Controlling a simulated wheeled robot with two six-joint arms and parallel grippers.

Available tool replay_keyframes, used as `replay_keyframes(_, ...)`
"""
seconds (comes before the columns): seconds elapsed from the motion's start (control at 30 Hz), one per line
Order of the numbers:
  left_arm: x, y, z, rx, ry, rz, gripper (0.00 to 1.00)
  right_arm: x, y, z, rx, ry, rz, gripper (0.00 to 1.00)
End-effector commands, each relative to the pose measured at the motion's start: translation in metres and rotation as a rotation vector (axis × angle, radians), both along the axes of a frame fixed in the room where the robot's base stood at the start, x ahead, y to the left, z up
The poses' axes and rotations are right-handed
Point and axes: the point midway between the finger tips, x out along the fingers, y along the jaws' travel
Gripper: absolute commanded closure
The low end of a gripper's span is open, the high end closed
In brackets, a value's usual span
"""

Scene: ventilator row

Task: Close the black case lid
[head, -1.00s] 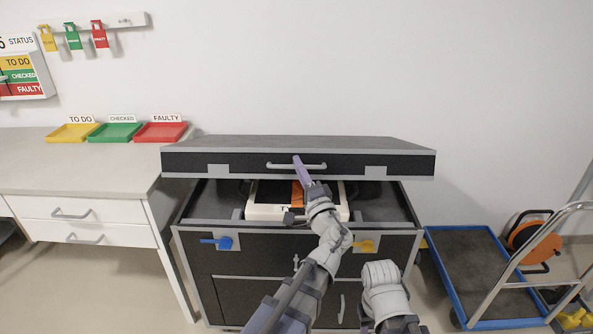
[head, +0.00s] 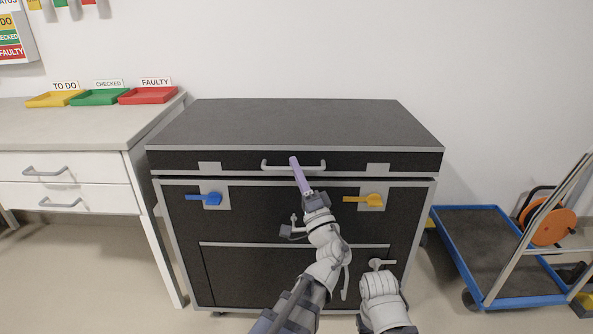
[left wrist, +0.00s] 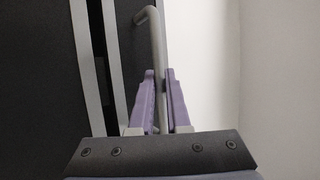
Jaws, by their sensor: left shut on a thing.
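The black case lid (head: 300,122) lies almost flat over the black case (head: 290,225) in the head view. A thin dark gap shows between its front edge and the case body. My left gripper (head: 299,175) is shut on the grey lid handle (head: 275,168) at the lid's front; in the left wrist view its purple fingers (left wrist: 160,100) stand on either side of the handle bar (left wrist: 158,60). The blue latch (head: 205,199) and the yellow latch (head: 364,200) on the case front both point left.
A white desk (head: 65,130) with yellow, green and red trays (head: 148,95) stands at the left. A blue-edged trolley (head: 500,255) with an orange reel (head: 547,222) stands on the floor at the right. A white wall is behind the case.

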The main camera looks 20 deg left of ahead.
Motion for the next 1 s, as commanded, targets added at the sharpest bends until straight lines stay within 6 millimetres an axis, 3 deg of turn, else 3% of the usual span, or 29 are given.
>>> replay_keyframes(0.03, 0.004, 0.001, -0.010, -0.004, 0.006, -0.003, 1.00, 0.000, 0.000, -0.008, 0.000, 0.000, -0.001, 0.53)
replay_keyframes(0.2, 0.004, 0.000, -0.018, -0.004, 0.006, -0.003, 1.00, 0.000, 0.000, -0.016, 0.000, 0.000, -0.004, 0.53)
replay_keyframes(0.8, 0.002, -0.001, -0.022, -0.004, 0.007, -0.004, 1.00, 0.000, 0.000, -0.021, 0.000, -0.001, -0.005, 0.53)
replay_keyframes(0.83, 0.001, -0.001, -0.022, -0.004, 0.007, -0.004, 0.82, 0.000, 0.000, -0.021, 0.000, -0.001, -0.005, 0.53)
replay_keyframes(0.9, 0.001, -0.001, -0.022, -0.005, 0.007, -0.005, 0.74, 0.000, 0.000, -0.021, 0.000, -0.001, -0.005, 0.53)
replay_keyframes(1.0, 0.001, -0.001, -0.022, -0.004, 0.006, -0.003, 0.73, 0.000, 0.000, -0.021, 0.000, -0.001, -0.005, 0.53)
